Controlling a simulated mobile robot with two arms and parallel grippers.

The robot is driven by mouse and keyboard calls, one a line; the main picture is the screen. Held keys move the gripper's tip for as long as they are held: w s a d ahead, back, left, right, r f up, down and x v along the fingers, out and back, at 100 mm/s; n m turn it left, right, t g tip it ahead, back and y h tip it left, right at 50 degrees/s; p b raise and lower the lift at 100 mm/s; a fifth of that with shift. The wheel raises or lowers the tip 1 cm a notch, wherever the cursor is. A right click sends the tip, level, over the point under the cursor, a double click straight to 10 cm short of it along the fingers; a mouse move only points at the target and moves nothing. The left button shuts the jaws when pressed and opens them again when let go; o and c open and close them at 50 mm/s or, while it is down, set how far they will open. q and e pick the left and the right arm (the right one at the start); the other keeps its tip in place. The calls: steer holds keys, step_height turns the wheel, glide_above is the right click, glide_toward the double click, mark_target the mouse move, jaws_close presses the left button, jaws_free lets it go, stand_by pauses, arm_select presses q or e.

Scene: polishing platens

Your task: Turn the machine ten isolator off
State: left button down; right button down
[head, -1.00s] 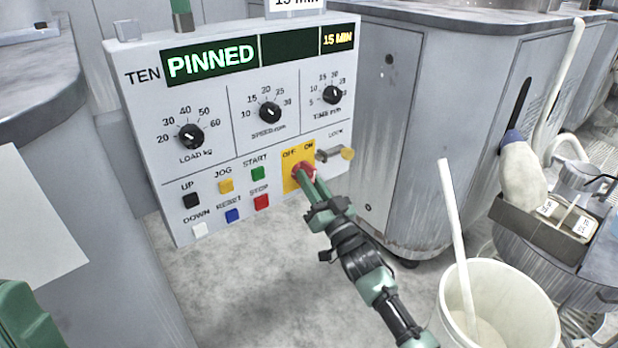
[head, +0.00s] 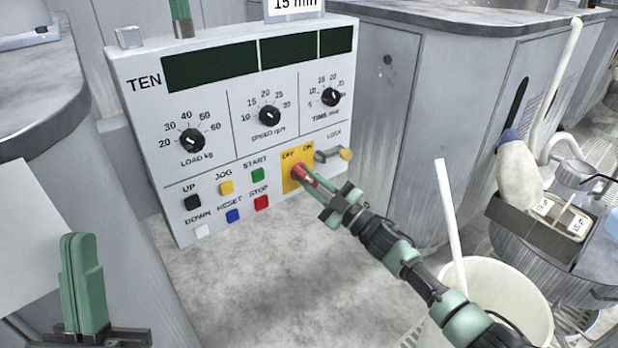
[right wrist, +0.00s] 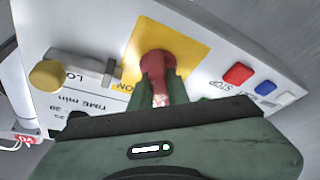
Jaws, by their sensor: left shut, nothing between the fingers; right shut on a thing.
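The machine ten panel (head: 150,90) is a pale box with dark, unlit displays (head: 210,66). Its isolator is a red handle (head: 301,174) on a yellow plate (head: 289,183) marked OFF and ON. My right gripper (head: 312,183) is shut on the red handle, which is turned toward the OFF side. In the right wrist view the fingers (right wrist: 158,92) hold the red handle (right wrist: 154,64) against the yellow plate (right wrist: 188,50). My left gripper (head: 82,245) is shut and empty at the lower left, apart from the panel.
A brass-ended lock lever (head: 345,154) sits just right of the yellow plate. START, STOP and other buttons (head: 259,175) lie to its left. A white bucket (head: 525,300) with a stick stands below my right arm. A tray of bottles (head: 530,225) is at the right.

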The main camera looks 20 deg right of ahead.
arm_select(q)
steer(key=shift+w+d+f+g+y, duration=0.15)
steer(key=shift+w+f+g, duration=0.25)
steer(key=shift+w, duration=0.2)
steer(key=shift+w+d+f+g+y, duration=0.15)
steer(key=shift+w+f+g, duration=0.2)
steer(key=shift+w, duration=0.25)
arm_select(e)
steer(key=shift+n+g, duration=0.5)
steer(key=shift+n, duration=0.7)
arm_select(q)
steer(key=shift+a, duration=0.1)
arm_select(e)
steer(key=c, duration=1.4)
jaws_free()
steer(key=shift+o, duration=0.2)
arm_select(q)
steer(key=shift+p, duration=0.3)
